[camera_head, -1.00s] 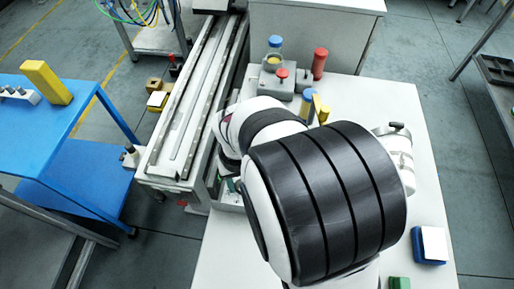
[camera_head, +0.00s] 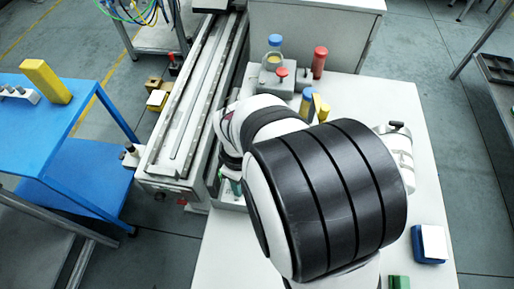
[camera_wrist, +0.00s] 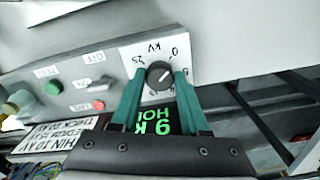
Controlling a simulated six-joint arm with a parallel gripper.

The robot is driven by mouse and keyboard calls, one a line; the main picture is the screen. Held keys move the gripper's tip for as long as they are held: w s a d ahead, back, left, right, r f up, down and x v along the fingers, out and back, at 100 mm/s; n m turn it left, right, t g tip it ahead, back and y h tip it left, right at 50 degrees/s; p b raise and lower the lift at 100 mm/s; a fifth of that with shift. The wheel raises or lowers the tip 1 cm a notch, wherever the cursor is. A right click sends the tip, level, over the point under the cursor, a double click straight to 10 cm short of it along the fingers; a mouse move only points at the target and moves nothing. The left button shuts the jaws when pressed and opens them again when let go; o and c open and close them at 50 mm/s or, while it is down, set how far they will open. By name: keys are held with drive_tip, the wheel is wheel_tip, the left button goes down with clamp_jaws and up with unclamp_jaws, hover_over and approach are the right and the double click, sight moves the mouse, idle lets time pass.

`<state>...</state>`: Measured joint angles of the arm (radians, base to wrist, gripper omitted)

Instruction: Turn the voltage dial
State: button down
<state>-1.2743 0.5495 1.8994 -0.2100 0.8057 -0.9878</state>
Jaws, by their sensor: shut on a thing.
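The voltage dial (camera_wrist: 158,74) is a dark round knob on a white scale plate (camera_wrist: 180,48) marked KV, seen upside down in the wrist view. My gripper (camera_wrist: 157,84) has two green fingers, one on each side of the knob, and is shut on it. A green-lit display (camera_wrist: 155,122) shows below the dial, partly hidden by the fingers and palm.
The panel (camera_wrist: 62,85) also carries a green button (camera_wrist: 53,88), a toggle switch (camera_wrist: 82,83) and a red button (camera_wrist: 98,105). Printed labels (camera_wrist: 60,134) lie below. In the head view, jars and a red-capped item stand on the white table (camera_head: 225,262) beside a long rail (camera_head: 190,110).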

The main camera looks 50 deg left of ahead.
drive_tip(key=shift+n, duration=0.5)
idle(0.3)
drive_tip(key=shift+c, duration=2.1)
unclamp_jaws()
wheel_tip(320, 180, up, 16)
drive_tip(key=shift+w+f, duration=0.1)
